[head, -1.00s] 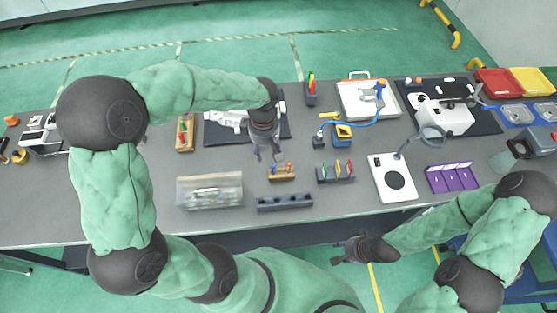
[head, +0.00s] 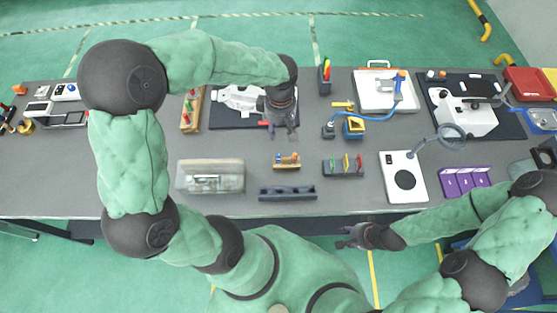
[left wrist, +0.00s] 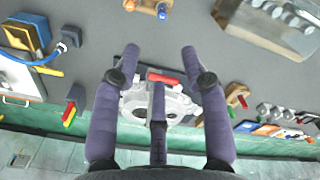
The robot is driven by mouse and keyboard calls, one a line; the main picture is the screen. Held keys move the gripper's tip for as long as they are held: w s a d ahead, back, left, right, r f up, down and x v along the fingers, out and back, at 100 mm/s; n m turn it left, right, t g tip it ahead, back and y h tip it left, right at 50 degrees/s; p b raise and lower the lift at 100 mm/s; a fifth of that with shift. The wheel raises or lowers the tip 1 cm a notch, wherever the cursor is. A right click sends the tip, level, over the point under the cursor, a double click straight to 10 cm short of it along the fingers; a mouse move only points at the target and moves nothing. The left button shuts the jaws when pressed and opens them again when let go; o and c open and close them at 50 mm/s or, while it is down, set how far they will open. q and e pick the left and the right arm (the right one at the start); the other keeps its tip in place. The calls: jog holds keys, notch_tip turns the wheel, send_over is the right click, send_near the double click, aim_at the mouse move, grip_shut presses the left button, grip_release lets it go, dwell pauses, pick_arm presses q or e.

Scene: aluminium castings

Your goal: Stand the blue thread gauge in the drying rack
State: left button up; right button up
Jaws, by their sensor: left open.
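A small wooden stand (head: 286,160) holds orange and blue thread gauges upright in the head view. The blue gauge (left wrist: 162,11) shows at the top edge of the left wrist view, beside an orange-red one. My left gripper (head: 285,133) is open and empty, above the table just behind this stand; its fingers also spread in the left wrist view (left wrist: 160,62). A long dark block with several recesses (head: 287,193), perhaps the drying rack, lies at the table's front. My right gripper (head: 347,238) hangs in front of the table; its finger opening is unclear.
A slotted grey rack (head: 343,170) with coloured pieces stands right of the wooden stand. A clear box (head: 210,177) stands to the left. A red-handled item (left wrist: 163,78) on a dark mat lies beyond my left fingers. Bare grey table lies around the stand.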

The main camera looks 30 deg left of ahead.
pick_arm(q)
jog(key=f, duration=0.1)
jog(key=b, duration=0.7)
send_near(278, 155)
jog(key=shift+w+d+f, duration=0.1)
jog(key=shift+d, duration=0.2)
notch_tip(278, 155, down, 6)
jog(key=shift+r+b, duration=0.15)
jog(key=shift+b, duration=0.55)
jog(key=shift+a+f+b, duration=0.15)
jog(key=shift+f+b, duration=0.1)
jog(key=shift+f, duration=1.1)
jog(key=shift+a+f+b, duration=0.15)
jog(key=shift+f+b, duration=0.1)
jog(key=shift+f, duration=1.05)
grip_shut()
